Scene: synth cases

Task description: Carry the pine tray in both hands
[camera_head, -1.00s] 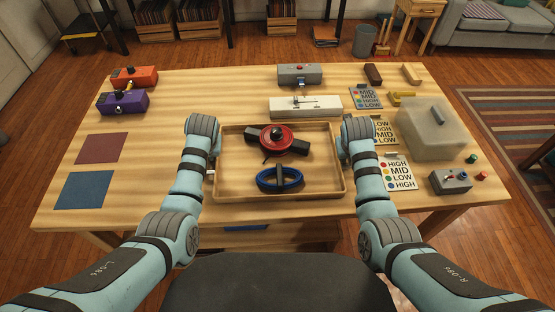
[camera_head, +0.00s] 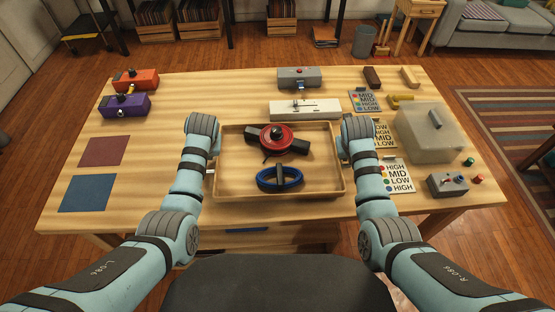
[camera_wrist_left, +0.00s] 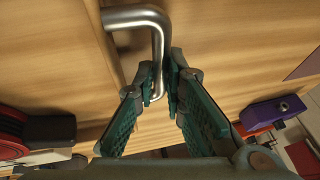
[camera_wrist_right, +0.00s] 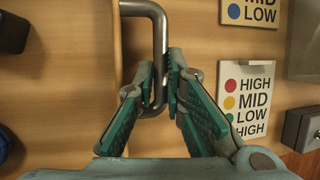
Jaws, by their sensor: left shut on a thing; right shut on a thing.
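The pine tray (camera_head: 330,192) is between my two arms in the head view and looks level. On it are a red round object with dark arms (camera_head: 273,138) and a blue ring with a dark bar (camera_head: 281,179). My left gripper (camera_wrist_left: 160,88) is shut on the tray's left metal handle (camera_wrist_left: 154,30) in the left wrist view. My right gripper (camera_wrist_right: 163,88) is shut on the right metal handle (camera_wrist_right: 157,30) in the right wrist view. The gap between tray and table is hard to judge.
A white device (camera_head: 305,108) and a grey box (camera_head: 298,78) lie behind the tray. Label cards (camera_head: 396,175), a translucent case (camera_head: 428,140) and a switch box (camera_head: 447,184) are right. Orange (camera_head: 136,78) and purple (camera_head: 126,105) boxes and two coloured squares (camera_head: 88,192) are left.

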